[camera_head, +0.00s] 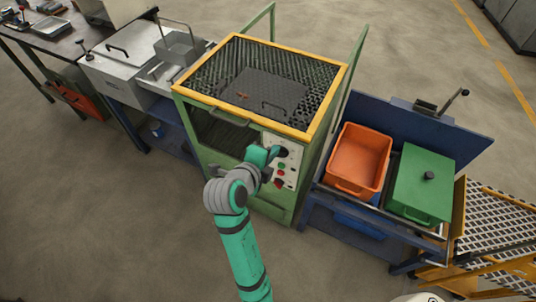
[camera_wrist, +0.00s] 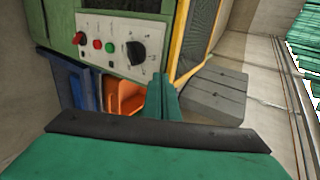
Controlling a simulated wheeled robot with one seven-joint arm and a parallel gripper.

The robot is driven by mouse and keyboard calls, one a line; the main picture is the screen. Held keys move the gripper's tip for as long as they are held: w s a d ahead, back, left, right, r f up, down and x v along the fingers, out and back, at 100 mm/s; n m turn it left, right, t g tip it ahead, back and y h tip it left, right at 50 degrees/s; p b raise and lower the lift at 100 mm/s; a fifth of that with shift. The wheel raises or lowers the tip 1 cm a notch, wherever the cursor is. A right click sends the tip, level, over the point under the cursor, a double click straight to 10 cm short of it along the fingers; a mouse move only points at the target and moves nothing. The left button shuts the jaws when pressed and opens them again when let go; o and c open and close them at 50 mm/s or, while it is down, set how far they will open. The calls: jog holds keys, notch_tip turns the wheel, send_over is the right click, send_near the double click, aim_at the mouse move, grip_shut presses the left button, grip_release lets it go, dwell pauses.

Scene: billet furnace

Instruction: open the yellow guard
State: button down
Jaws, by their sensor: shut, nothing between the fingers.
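The yellow guard (camera_head: 318,130) is a yellow frame with dark mesh, lying flat across the top of the green furnace cabinet (camera_head: 310,185). A dark plate with a handle (camera_head: 265,92) shows within the frame. In the wrist view a yellow edge with mesh (camera_wrist: 183,40) runs beside the control panel. My gripper (camera_head: 280,153) is in front of the white control panel (camera_head: 284,172), below the guard's front right corner. Its fingers (camera_wrist: 162,85) are together and empty, near the black knob (camera_wrist: 136,52). I cannot tell whether they touch the panel.
The panel has red (camera_wrist: 97,44) and green (camera_wrist: 110,47) buttons. To the right stand an orange bin (camera_head: 360,160) and a green-lidded box (camera_head: 422,182) in a blue frame. A grey metal box (camera_head: 125,55) stands at left. The floor at front left is clear.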

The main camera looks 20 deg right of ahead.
aim_at(288, 134)
jog(key=x, duration=0.4)
jog(key=r+x, duration=0.1)
jog(key=x, duration=0.1)
jog(key=shift+w+d+f, duration=0.1)
jog(key=shift+w+d, duration=0.3)
jog(key=shift+d, duration=0.15)
jog(key=shift+w+d, duration=0.4)
jog(key=shift+d, duration=0.1)
